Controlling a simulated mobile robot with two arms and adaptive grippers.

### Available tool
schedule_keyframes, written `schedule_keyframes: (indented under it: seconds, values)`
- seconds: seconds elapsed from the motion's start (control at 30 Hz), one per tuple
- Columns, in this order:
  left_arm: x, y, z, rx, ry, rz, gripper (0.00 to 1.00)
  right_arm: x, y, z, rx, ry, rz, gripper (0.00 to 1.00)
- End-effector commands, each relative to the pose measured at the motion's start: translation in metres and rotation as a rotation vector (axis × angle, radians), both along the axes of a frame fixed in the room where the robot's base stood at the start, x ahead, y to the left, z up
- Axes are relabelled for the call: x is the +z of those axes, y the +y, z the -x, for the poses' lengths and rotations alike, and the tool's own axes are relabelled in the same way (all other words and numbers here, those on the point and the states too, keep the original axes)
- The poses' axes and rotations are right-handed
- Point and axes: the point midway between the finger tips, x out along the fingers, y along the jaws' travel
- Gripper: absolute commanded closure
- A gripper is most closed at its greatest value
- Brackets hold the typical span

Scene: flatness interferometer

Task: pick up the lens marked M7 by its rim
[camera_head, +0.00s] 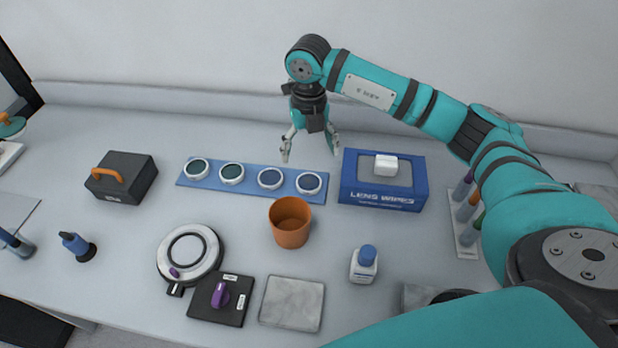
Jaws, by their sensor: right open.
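Several round lenses with white rims stand in a row on a blue strip (181,180). From left to right I see a first lens (197,169), a second lens (232,173), a third lens (270,178) and a fourth lens (309,183). The marks are too small to read, so I cannot tell which is M7. My right gripper (311,158) is open and empty, above and behind the right end of the strip, its fingers pointing down and apart. It appears to touch no lens. My left gripper is not in view.
A blue lens wipes box (380,199) stands just right of the strip. An orange cup (290,222) stands in front of it. A black case (122,178) with an orange handle is at left.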

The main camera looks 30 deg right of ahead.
Motion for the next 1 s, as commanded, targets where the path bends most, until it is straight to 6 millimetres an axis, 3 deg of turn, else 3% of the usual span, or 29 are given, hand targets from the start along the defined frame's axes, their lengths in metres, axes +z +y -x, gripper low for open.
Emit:
schedule_keyframes:
  seconds: [0.2, 0.47, 0.7, 1.0]
  values:
    - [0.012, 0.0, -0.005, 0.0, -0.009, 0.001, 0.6, -0.038, 0.0, 0.0, 0.0, 0.003, -0.001, 0.12]
    - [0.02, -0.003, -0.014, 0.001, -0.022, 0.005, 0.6, -0.057, 0.0, 0.001, 0.0, 0.003, 0.0, 0.12]
    - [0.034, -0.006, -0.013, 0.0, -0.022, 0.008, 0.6, -0.093, 0.001, 0.002, -0.001, 0.003, 0.0, 0.12]
    - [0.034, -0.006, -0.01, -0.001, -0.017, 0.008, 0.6, -0.103, 0.001, 0.002, 0.001, 0.0, 0.0, 0.12]
